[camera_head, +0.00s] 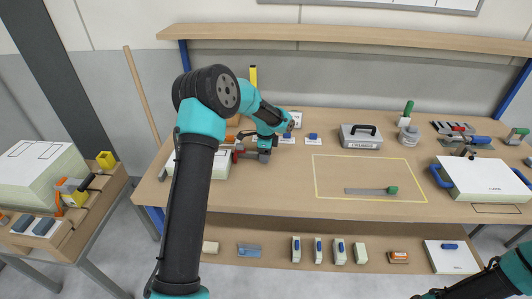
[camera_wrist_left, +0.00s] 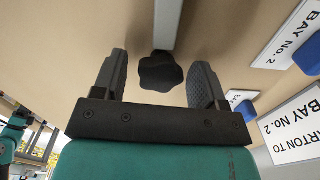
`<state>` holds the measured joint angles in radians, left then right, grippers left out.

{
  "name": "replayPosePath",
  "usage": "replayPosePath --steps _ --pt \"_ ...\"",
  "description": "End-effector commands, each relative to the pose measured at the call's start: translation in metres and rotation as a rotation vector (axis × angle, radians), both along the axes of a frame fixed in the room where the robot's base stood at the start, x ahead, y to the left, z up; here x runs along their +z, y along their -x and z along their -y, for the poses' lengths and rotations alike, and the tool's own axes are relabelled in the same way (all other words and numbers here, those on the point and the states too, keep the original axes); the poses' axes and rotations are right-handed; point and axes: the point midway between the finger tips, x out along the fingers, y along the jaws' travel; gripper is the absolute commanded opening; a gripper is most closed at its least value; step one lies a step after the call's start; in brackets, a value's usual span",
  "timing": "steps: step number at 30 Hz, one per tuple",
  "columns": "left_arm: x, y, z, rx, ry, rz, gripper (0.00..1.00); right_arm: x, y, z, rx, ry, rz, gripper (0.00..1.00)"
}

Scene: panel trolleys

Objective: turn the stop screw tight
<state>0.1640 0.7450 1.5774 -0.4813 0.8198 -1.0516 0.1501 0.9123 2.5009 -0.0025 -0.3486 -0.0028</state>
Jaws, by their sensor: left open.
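In the left wrist view a black lobed knob (camera_wrist_left: 161,72), which looks like the stop screw, sits at the end of a grey bar (camera_wrist_left: 167,22). My left gripper (camera_wrist_left: 161,80) is open, with one finger on each side of the knob and a visible gap at both sides. In the head view my left gripper (camera_head: 265,154) is at the left part of the bench, beside a white block with red and orange parts. The knob cannot be made out there. My right arm shows at the bottom right corner; its gripper is out of view.
Signs reading BAY No. 2 (camera_wrist_left: 291,28) and blue blocks (camera_wrist_left: 310,52) lie close to the right finger. A yellow outlined area (camera_head: 370,170) with a green-handled strip (camera_head: 370,190) is on the bench (camera_head: 290,190). A grey case (camera_head: 361,138) stands behind it.

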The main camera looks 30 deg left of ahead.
Motion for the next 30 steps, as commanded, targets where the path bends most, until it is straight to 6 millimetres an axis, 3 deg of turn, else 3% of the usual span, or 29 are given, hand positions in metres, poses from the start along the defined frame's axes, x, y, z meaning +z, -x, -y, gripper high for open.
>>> replayPosePath --steps 15,30 --pt "0.059 0.0 0.0 0.0 -0.001 0.002 0.66 0.0 0.0 0.0 0.0 0.0 0.0 0.43" --pt "0.063 0.0 0.0 0.0 0.0 0.0 0.66 0.0 0.0 0.0 0.0 0.0 0.0 0.43"
